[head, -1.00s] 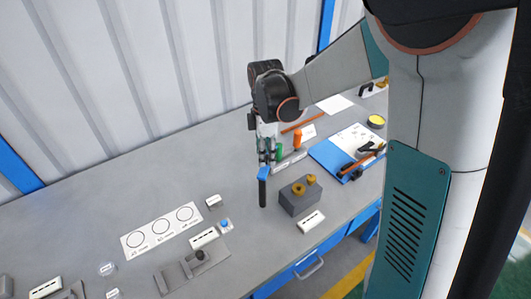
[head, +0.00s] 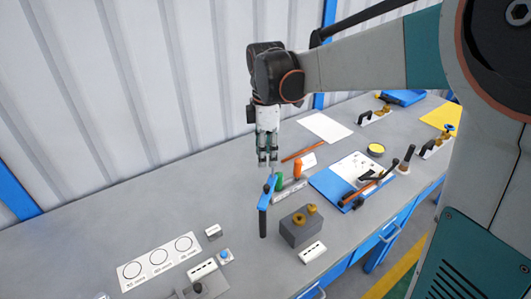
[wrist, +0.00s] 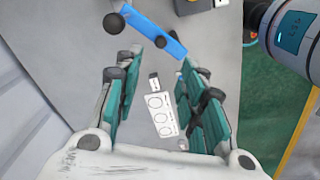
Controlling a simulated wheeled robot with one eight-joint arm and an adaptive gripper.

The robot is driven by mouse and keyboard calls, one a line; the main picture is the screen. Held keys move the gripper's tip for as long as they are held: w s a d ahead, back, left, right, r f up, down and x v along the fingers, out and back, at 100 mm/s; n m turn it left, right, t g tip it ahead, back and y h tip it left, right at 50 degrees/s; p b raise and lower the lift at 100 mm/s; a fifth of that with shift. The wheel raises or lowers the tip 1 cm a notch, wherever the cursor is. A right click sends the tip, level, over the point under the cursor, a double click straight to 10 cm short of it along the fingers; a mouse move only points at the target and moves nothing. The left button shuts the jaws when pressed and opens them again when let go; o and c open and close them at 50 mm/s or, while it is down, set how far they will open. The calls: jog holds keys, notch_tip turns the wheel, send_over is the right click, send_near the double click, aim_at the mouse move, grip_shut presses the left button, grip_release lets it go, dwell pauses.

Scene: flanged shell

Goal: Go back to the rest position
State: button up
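My gripper (head: 267,163) points down above the bench, over a blue bar (head: 267,192) with a black post (head: 263,222) below it. In the wrist view the two teal-padded fingers (wrist: 160,72) are spread apart with nothing between them. The blue bar (wrist: 150,32) shows there just past the fingertips, a round black end at its left. The gripper looks apart from the bar. Whether the black post's foot touches the bench is hard to tell.
A grey block (head: 300,232) with brass rings stands right of the post. A blue clipboard (head: 330,188), green and orange-handled tools and a white sheet (head: 325,127) lie beyond. A card with circles (head: 158,262) lies at front left. The wall (head: 120,90) stands behind.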

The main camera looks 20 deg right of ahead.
jog(key=shift+s, duration=0.1)
jog(key=s+d+f+m+t+b, duration=0.1)
jog(key=s+f+m+t+b, duration=0.1)
jog(key=s+m, duration=0.6)
jog(key=s+d+f+m+t+b, duration=0.1)
jog(key=s+f+m+t+b, duration=0.1)
jog(key=s+m+t, duration=0.3)
jog(key=s+m+b, duration=0.1)
jog(key=s+m, duration=0.2)
jog(key=s, duration=0.3)
jog(key=shift+s, duration=0.4)
jog(key=shift+d, duration=0.15)
